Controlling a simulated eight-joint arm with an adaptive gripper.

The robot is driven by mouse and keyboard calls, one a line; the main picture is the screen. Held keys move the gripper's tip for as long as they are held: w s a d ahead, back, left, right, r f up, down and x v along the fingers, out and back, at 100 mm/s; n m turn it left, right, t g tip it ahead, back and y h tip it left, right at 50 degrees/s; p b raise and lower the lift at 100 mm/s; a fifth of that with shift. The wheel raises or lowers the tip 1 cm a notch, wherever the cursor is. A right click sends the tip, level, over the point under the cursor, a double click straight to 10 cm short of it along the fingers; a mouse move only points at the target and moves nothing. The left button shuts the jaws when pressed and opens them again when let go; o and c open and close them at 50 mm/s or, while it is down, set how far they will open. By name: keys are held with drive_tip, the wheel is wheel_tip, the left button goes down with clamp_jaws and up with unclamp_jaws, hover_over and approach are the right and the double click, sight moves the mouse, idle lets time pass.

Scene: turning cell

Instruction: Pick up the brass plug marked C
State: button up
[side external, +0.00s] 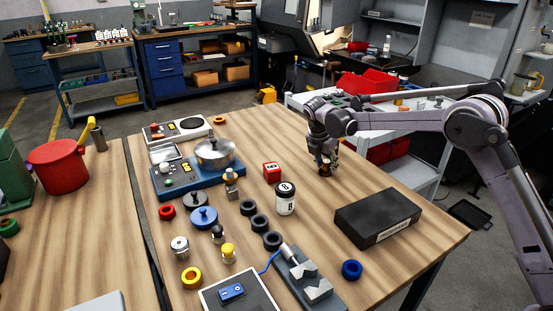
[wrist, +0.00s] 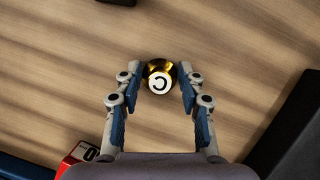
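The brass plug (wrist: 159,70) shows a shiny gold body and a white round face with a black C, seen turned around in the wrist view. In the side external view my gripper (side external: 325,168) points down over the far right part of the wooden table (side external: 350,170). The plug shows there only as a small brownish spot between the fingers. I cannot tell whether it rests on the table or is just above it.
A red block (side external: 271,172) and a white jar (side external: 285,199) marked B stand left of my gripper. A dark block (side external: 377,218) lies in front, to the right. Black rings (side external: 260,222), a blue scale-like device (side external: 190,179) and a grey vise (side external: 308,280) are further off.

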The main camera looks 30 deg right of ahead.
clamp_jaws()
